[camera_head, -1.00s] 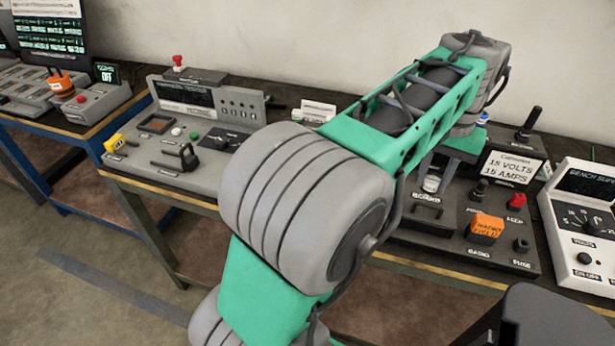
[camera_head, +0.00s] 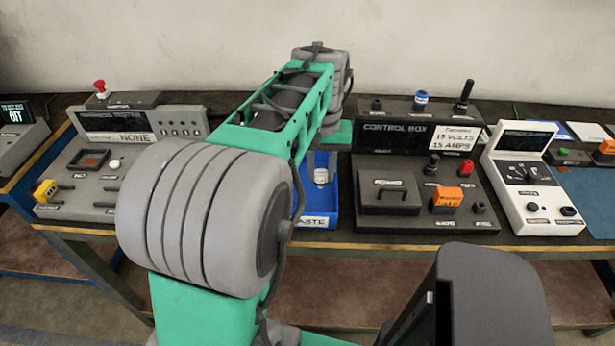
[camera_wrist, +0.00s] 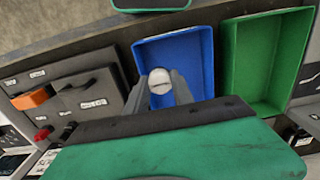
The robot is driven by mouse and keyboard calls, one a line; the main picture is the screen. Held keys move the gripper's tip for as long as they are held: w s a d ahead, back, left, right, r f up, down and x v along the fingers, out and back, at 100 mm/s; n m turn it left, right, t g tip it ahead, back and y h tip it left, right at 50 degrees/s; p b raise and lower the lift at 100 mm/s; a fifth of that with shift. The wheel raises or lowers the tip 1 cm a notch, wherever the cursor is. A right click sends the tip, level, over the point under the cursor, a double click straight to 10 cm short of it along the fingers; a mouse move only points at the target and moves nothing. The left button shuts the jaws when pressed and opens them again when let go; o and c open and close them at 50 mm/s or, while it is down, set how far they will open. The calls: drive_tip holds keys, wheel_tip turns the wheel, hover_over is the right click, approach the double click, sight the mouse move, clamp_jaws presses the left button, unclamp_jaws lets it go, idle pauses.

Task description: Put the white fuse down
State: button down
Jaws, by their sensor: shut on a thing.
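The white fuse (camera_wrist: 160,82) shows end-on in the wrist view, between the two grey fingers of my gripper (camera_wrist: 159,88). My gripper is shut on it. In the head view the fuse (camera_head: 320,175) hangs below my arm, in front of the blue tray (camera_head: 333,200). The wrist view shows the blue tray (camera_wrist: 191,62) empty where visible, with the fuse over its near-left part. How high the fuse is above the tray floor is unclear. In the head view my arm hides the gripper fingers and part of the tray, whose label reads "ASTE".
A green tray (camera_wrist: 262,60) stands right of the blue one in the wrist view. The control box (camera_head: 395,185), with knobs and an orange button, stands close beside the blue tray. A white bench supply (camera_head: 530,180) and a grey tester (camera_head: 110,160) are on the same bench.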

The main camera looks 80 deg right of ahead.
drive_tip(key=w+d+f, duration=0.1)
drive_tip(key=f, duration=0.1)
drive_tip(key=w+d+f, duration=0.1)
drive_tip(key=w+f, duration=0.1)
drive_tip(key=w+d+f, duration=0.1)
drive_tip(key=f, duration=0.1)
drive_tip(key=shift+w+d+f+p, duration=0.2)
drive_tip(key=shift+w+p, duration=0.05)
drive_tip(key=shift+p, duration=0.05)
drive_tip(key=shift+f, duration=1.45)
drive_tip(key=shift+f, duration=0.2)
drive_tip(key=c, duration=1.1)
unclamp_jaws()
drive_tip(key=shift+r, duration=0.1)
